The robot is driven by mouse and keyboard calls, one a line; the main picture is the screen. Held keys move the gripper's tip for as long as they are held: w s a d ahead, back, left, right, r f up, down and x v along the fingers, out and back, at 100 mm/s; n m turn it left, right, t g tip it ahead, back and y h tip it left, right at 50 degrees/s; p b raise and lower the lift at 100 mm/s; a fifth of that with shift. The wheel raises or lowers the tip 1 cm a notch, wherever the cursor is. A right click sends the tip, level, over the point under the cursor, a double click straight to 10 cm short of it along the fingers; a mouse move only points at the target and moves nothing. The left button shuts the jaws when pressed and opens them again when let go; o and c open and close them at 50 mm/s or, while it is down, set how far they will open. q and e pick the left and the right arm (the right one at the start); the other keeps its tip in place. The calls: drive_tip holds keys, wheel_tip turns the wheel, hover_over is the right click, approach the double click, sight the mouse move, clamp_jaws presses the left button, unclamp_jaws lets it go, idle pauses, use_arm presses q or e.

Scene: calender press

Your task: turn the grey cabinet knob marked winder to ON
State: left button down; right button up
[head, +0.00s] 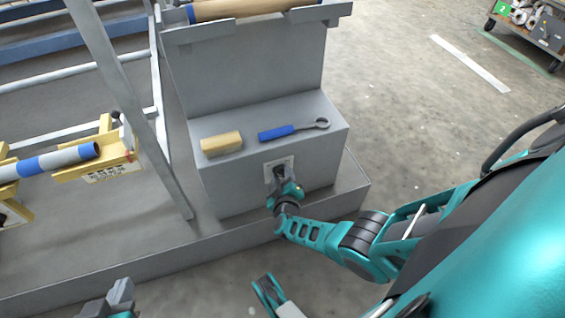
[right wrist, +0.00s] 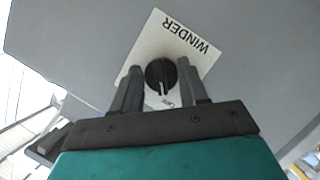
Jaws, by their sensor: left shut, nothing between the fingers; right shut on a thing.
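A small mark beside the pointer is too small to read. In the head view the plate (head: 270,165) is on the grey cabinet's (head: 237,190) front face, and my gripper mostly covers the knob. My right gripper (right wrist: 162,80) is shut on the knob, one finger on each side. My left gripper (head: 120,292) is shut and empty at the lower left, away from the cabinet.
On the cabinet's ledge lie a tan block (head: 221,144) and a blue-handled tool (head: 292,130) with a ring end. A grey post (head: 125,90) and a blue-and-white roller (head: 50,161) on yellow supports stand to the left. Open floor (head: 410,120) lies right of the cabinet.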

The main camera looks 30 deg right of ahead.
drive_tip(key=shift+m+y+p, duration=0.35)
drive_tip(key=shift+m+y, duration=0.05)
drive_tip(key=shift+m, duration=0.3)
drive_tip(key=shift+d+m+y, duration=0.1)
drive_tip(key=shift+m+y, duration=0.3)
drive_tip(key=shift+m, duration=0.2)
drive_tip(key=m+y, duration=0.2)
drive_tip(key=m, duration=0.1)
drive_tip(key=shift+s+b, duration=0.1)
drive_tip(key=shift+b, duration=0.2)
drive_tip(key=m+t+y, duration=0.1)
drive_tip(key=m+y, duration=0.1)
drive_tip(key=m, duration=0.1)
drive_tip(key=shift+d, duration=0.1)
drive_tip(key=shift+m+t+y, duration=0.5)
drive_tip(key=shift+m+y, duration=0.6)
drive_tip(key=shift+m, duration=0.5)
